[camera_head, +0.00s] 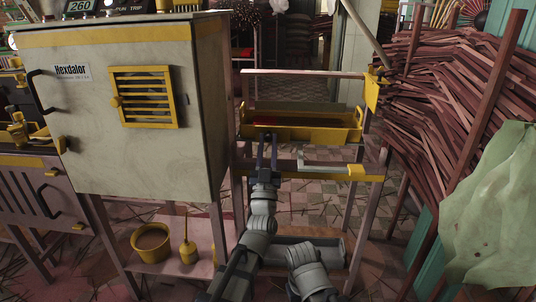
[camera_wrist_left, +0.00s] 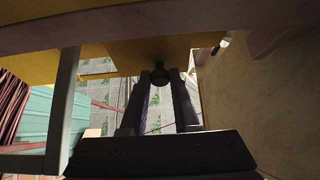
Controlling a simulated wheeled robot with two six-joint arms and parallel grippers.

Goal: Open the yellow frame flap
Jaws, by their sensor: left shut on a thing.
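The yellow flap (camera_head: 320,134) spans the pinkish frame (camera_head: 310,74) right of the big cabinet. It looks like a shallow yellow tray with a dark red strip (camera_head: 280,121) inside. My left gripper (camera_head: 267,137) reaches up to its front left part. In the left wrist view, the yellow panel (camera_wrist_left: 125,57) carries a dark round knob (camera_wrist_left: 159,76), and my left gripper's fingers (camera_wrist_left: 160,90) are shut on the knob's sides. In the head view the knob is hidden by the fingers. An arm link of mine shows at the bottom, but my right gripper is not in view.
The pale cabinet (camera_head: 125,165) with a yellow vent (camera_head: 143,97) stands close on the left. A yellow-ended rail (camera_head: 315,168) crosses below the flap. Stacked reddish sticks (camera_head: 435,105) crowd the right. A yellow bowl (camera_head: 151,243) and oil can (camera_head: 188,250) sit low left.

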